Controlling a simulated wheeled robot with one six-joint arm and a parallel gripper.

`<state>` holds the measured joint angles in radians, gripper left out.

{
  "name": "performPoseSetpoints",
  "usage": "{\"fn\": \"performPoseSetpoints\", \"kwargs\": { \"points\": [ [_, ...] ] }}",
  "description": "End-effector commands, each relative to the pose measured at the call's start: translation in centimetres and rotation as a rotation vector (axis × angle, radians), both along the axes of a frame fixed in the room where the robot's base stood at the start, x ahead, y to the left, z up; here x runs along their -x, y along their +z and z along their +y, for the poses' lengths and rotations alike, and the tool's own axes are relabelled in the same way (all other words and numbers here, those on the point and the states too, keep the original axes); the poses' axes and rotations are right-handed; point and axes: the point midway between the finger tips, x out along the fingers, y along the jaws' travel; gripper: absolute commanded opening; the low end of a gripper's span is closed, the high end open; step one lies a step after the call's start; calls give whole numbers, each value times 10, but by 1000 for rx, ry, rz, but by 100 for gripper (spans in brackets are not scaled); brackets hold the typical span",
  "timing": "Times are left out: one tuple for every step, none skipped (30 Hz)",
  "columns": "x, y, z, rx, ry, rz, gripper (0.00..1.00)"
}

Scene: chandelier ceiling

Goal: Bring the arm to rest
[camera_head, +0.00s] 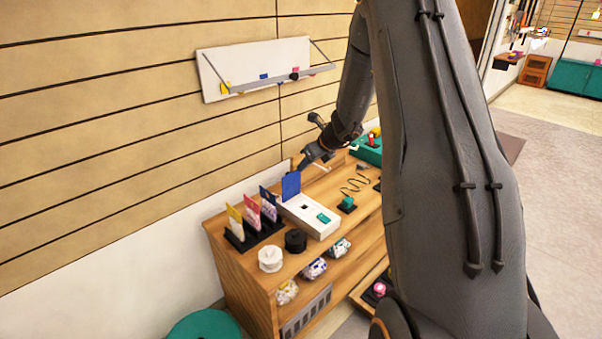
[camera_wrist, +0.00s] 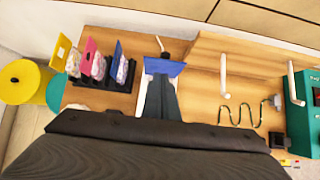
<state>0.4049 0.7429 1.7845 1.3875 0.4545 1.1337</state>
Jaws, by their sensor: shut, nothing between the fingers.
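My gripper (camera_head: 303,165) is at the end of my dark grey arm, above the back of the wooden workbench (camera_head: 262,262), close to an upright blue panel (camera_head: 291,186). In the wrist view my gripper (camera_wrist: 161,82) is shut and empty, its fingers pointing at the blue panel (camera_wrist: 172,68). I cannot tell whether they touch it. My arm is stretched out over the bench and hides its right part in the head view.
A white box (camera_head: 308,217) stands below the blue panel. A wavy wire (camera_head: 355,182) is to the right. A shelf (camera_head: 280,80) hangs on the wall.

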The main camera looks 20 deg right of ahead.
Motion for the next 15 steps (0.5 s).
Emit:
{"fn": "performPoseSetpoints", "kwargs": {
  "points": [
    [3,12,-5,2,-4,-3,0],
    [5,17,-6,3,-5,-2,0],
    [7,25,-7,3,-7,-3,0],
    [8,30,-8,2,-6,-2,0],
    [10,35,-8,2,-7,-2,0],
    [12,40,-8,2,-7,-1,0],
    [12,44,-9,1,-6,-1,0],
    [13,48,-9,1,-6,-1,0],
    [14,51,-9,1,-5,-1,0],
    [15,54,-9,1,-6,0,0],
    [15,55,-9,1,-6,0,0],
    [16,58,-9,1,-6,1,0],
    [16,59,-9,1,-6,1,0],
    [17,60,-9,0,-5,1,0],
    [17,60,-9,1,-4,1,0]
  ]
}}
